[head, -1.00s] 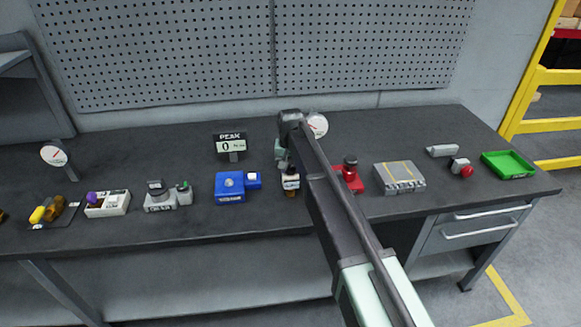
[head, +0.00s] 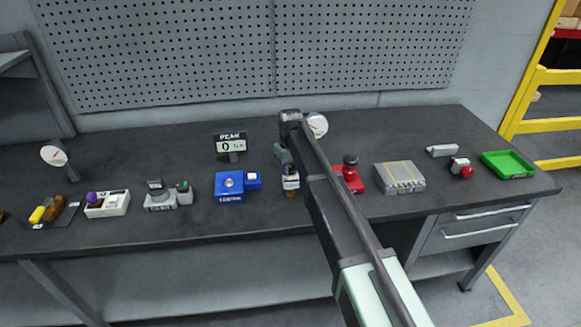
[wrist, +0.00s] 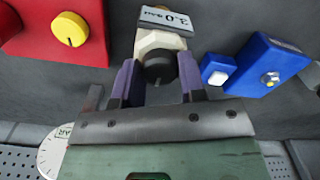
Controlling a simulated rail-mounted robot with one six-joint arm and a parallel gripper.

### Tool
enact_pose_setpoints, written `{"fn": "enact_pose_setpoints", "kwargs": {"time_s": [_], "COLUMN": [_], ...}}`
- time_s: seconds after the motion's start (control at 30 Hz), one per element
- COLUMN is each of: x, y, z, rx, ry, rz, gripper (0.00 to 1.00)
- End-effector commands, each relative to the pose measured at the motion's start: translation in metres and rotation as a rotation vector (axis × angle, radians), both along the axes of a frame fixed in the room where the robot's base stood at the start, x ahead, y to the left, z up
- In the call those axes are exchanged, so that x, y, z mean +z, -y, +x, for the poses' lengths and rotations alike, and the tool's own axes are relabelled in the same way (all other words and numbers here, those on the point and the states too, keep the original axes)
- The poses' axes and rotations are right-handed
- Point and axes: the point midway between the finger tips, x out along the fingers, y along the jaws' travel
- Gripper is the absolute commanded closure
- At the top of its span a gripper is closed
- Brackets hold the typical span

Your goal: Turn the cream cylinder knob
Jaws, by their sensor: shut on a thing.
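The cream cylinder knob unit (wrist: 158,42) shows at the top middle of the wrist view, with a white label reading about 3.0 and a dark round end facing the camera. In the head view the unit (head: 291,184) stands near the bench's front edge, partly hidden by my gripper. My gripper (wrist: 158,74) has purple fingers on both sides of the dark end and cream part, shut on it. The exact contact line is hard to see. In the head view my gripper (head: 289,168) is above the unit, mostly behind my arm.
A blue box (head: 231,187) with a small blue block stands left of the unit. A red block (head: 348,180) stands right, close to my arm. A gauge (head: 317,125) and a PEAK display (head: 231,145) reading 0 stand behind. The bench's front edge is close.

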Motion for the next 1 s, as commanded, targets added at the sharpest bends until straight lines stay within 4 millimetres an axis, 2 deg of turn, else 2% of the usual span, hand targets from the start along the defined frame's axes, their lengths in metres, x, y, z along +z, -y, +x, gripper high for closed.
{"fn": "enact_pose_setpoints", "kwargs": {"time_s": [0.37,0.4,0.53,0.83,1.0], "x": [0.000,0.000,0.000,0.002,0.025], "y": [0.000,0.000,0.000,0.000,0.000], "z": [0.000,0.000,0.000,0.000,0.000], "rx": [0.004,0.004,0.003,0.002,0.002], "ry": [0.000,0.000,0.000,0.000,0.000], "rz": [0.000,0.000,0.000,0.000,0.000], "gripper": [0.86,0.56,0.36,0.36,0.36]}}
